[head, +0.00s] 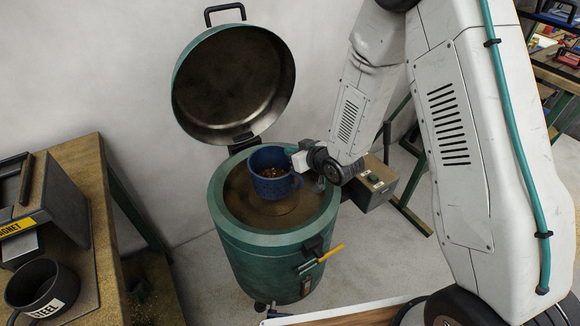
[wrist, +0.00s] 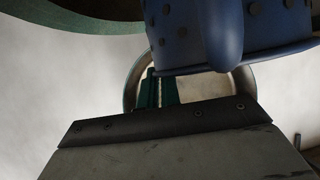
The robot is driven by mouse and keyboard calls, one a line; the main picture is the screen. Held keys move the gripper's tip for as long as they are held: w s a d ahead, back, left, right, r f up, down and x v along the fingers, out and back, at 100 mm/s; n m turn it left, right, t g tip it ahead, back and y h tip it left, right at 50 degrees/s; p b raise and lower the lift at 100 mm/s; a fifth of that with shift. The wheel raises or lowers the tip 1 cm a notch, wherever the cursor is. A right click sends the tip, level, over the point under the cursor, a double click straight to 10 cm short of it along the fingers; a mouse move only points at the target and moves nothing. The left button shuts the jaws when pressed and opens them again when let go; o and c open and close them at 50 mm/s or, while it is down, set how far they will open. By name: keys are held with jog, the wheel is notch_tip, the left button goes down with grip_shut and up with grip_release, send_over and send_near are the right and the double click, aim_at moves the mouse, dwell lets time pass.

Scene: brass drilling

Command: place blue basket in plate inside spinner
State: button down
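The blue basket (head: 268,172), with brass-coloured bits inside, is upright within the mouth of the green spinner (head: 265,270). Its speckled wall and bare handle fill the top of the wrist view (wrist: 225,30). The round plate (head: 280,214) shows below and in front of the basket inside the spinner; I cannot tell whether the basket rests on it. My gripper (head: 308,172) is beside the basket's right side, at its handle. Its two fingers look spread apart, and no finger shows closed on the handle. The fingertips are partly hidden.
The spinner's lid (head: 232,85) stands open behind it. A yellow-handled lever (head: 322,257) sticks out from its front, and a grey control box (head: 376,186) is at its right. A wooden bench (head: 88,195) with a dark STEEL bin (head: 42,287) is at left.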

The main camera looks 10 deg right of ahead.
notch_tip(320, 180, down, 5)
jog(key=shift+r, duration=0.1)
dwell(0.3)
jog(key=c, duration=1.6)
grip_release()
